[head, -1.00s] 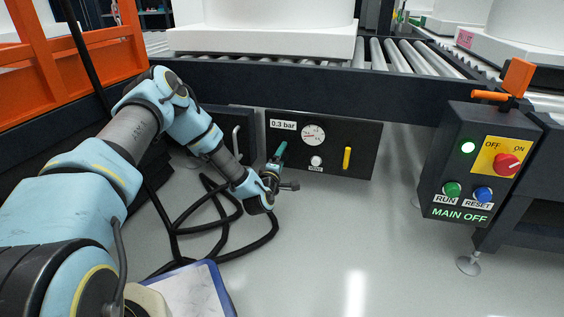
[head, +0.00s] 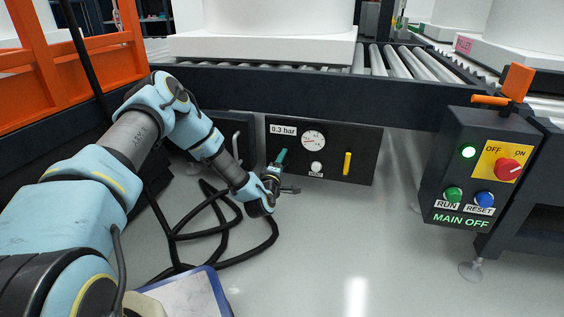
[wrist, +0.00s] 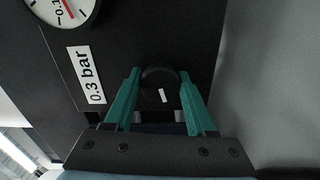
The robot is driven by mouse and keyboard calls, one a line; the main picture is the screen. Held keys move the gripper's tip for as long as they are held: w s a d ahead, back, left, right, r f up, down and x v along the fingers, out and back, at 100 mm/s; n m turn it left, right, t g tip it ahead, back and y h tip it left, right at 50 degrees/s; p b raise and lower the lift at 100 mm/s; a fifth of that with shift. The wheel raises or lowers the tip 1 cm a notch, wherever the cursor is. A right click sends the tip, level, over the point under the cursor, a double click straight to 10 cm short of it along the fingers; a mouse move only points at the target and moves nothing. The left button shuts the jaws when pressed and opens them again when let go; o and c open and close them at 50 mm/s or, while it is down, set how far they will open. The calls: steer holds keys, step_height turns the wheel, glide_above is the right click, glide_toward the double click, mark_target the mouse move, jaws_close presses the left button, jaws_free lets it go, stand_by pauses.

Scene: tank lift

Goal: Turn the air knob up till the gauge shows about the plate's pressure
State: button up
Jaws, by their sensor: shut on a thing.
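The air knob (wrist: 158,84) is round and black with a short white mark, and sits on the dark panel (wrist: 150,35). My gripper (head: 282,157) is shut on it, with one teal finger on each side in the wrist view; in the head view the fingers hide the knob. The plate (wrist: 85,75) reads 0.3 bar; it also shows in the head view (head: 283,130). The round white gauge (head: 313,140) is beside the plate. In the wrist view the gauge (wrist: 65,12) is cut off by the top edge, and its red needle lies near the 0.1 label.
A white button (head: 316,167) and a yellow handle (head: 347,163) are on the same panel, right of my gripper. A black hose (head: 225,232) lies looped on the floor below. A control box (head: 480,170) stands at the right.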

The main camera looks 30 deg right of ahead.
jaws_close()
steer(key=shift+m+p, duration=0.3)
steer(key=shift+r+m+p, duration=0.15)
steer(key=shift+m+p, duration=0.65)
steer(key=shift+p, duration=0.05)
steer(key=m+p, duration=0.2)
steer(key=shift+s+m, duration=0.1)
steer(key=shift+m, duration=0.3)
steer(key=m+p, duration=0.4)
steer(key=m, duration=0.2)
steer(key=m+p, duration=0.3)
steer(key=m, duration=0.3)
steer(key=shift+m, duration=0.3)
steer(key=m+p, duration=0.1)
steer(key=m, duration=0.4)
steer(key=shift+f+m+p, duration=0.2)
steer(key=shift+m+p, duration=0.15)
steer(key=shift+m, duration=0.05)
steer(key=shift+a+m, duration=0.1)
steer(key=shift+m, duration=0.2)
